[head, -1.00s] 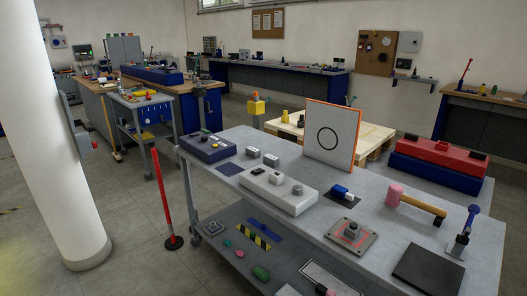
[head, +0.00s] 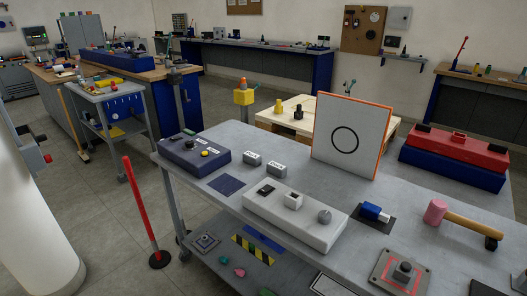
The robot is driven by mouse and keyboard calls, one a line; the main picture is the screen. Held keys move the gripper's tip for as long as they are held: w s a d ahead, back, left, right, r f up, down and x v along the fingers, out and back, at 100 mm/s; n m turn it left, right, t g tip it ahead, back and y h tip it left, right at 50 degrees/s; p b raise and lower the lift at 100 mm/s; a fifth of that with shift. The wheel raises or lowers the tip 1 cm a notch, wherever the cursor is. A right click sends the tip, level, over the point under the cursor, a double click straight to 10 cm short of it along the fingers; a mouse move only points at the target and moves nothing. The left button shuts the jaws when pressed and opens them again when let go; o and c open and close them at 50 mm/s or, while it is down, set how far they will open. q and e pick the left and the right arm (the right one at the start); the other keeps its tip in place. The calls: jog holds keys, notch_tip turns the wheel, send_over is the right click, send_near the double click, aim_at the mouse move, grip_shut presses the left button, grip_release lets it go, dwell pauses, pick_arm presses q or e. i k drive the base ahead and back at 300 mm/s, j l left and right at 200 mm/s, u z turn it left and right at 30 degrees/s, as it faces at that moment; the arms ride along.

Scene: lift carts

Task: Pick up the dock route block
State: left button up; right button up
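Two small pale blocks with dark lettering stand side by side on the grey cart top (head: 330,185): a left labelled block (head: 253,159) and a right labelled block (head: 277,166). The lettering is too small to read, so I cannot tell which is the dock route block. They stand between a dark blue control box (head: 192,158) and a white panel with a black ring (head: 345,140). Neither of my grippers is in view.
A long light-grey box (head: 290,222) lies in front of the blocks, beside a flat dark blue square (head: 227,185). A pink mallet (head: 436,212) lies to the right. A red post (head: 139,202) and a white column (head: 30,230) stand to the left.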

aim_at(277, 170)
jog(key=i+j+z, duration=0.2)
jog(key=i+j, duration=0.5)
jog(key=j, duration=0.1)
